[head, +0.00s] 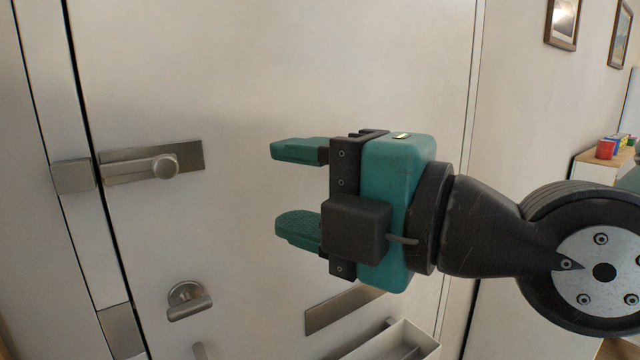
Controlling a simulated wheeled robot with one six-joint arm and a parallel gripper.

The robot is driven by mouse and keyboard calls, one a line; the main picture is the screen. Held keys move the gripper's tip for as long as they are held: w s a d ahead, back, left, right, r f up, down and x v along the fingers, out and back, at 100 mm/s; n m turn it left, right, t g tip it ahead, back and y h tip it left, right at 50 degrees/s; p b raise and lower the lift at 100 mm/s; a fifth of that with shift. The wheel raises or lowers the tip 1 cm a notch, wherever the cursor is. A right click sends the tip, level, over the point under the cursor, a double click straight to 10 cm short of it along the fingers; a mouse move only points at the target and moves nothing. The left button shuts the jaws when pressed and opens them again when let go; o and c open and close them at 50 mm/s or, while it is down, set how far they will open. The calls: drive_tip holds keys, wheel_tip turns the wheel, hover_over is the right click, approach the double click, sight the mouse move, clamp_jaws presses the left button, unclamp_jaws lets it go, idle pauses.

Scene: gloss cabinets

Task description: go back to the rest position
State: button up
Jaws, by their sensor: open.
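My gripper (277,187) is in the middle of the head view, in front of a pale door panel (230,60). Its two green fingers point left and stand apart, with nothing between them. A metal slide bolt with a round knob (165,166) is on the panel to the left of my gripper, apart from the fingers. A small metal turn latch (188,302) sits lower on the panel, below and left of the fingers.
A grey bolt catch (73,177) is on the frame at the left. A light open-topped tray (405,345) is at the bottom, below my gripper. At the right, small coloured items (606,149) stand on a wooden surface. Framed pictures (563,22) hang on the wall.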

drive_tip(key=d+f+m+g+h, duration=0.4)
drive_tip(key=d+f+m+h, duration=0.2)
drive_tip(key=f+m, duration=0.5)
drive_tip(key=s+d+f+m+g+h, duration=0.5)
drive_tip(key=d+m, duration=0.4)
drive_tip(key=m, duration=0.2)
drive_tip(key=shift+s+f+m, duration=0.3)
drive_tip(key=shift+s+f, duration=0.3)
drive_tip(key=shift+f, duration=0.2)
